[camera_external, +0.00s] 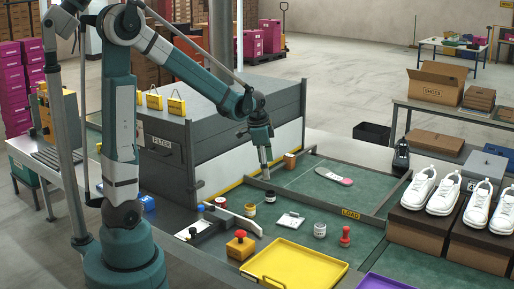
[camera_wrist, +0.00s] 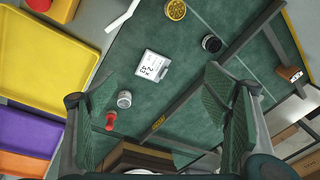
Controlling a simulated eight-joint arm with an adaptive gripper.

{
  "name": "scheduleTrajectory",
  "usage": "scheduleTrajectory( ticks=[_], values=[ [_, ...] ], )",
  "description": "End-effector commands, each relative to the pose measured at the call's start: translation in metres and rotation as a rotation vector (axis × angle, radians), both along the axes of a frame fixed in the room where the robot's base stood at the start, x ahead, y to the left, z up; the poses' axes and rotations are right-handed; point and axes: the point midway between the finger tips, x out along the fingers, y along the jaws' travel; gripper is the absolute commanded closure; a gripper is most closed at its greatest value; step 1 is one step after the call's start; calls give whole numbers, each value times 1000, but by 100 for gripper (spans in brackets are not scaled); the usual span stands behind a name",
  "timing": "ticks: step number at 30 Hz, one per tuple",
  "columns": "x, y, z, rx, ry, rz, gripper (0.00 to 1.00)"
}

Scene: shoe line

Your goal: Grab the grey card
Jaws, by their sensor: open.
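The grey card (camera_external: 290,221) looks pale, nearly white, and lies flat on the green surface left of the LOAD label. In the wrist view the card (camera_wrist: 153,66) shows printed dark characters and lies between my fingers as seen from above, clear of both.
Near the card are a black-lidded jar (camera_external: 270,196), a yellow-topped jar (camera_external: 250,210), a grey-lidded jar (camera_external: 319,230) and a red stamp (camera_external: 345,235). A dark rail (camera_wrist: 228,56) crosses the surface. A yellow tray (camera_external: 296,266) lies in front. An insole (camera_external: 333,177) lies behind.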

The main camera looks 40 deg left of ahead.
Motion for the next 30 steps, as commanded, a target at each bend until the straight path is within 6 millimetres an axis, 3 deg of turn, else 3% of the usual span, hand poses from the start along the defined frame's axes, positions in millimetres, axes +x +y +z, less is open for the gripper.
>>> scheduleTrajectory(
  ticks=[15,30],
  values=[
    [47,-42,-80,49,94,-233,24],
    [75,-78,-159,79,176,-434,24]
  ],
)
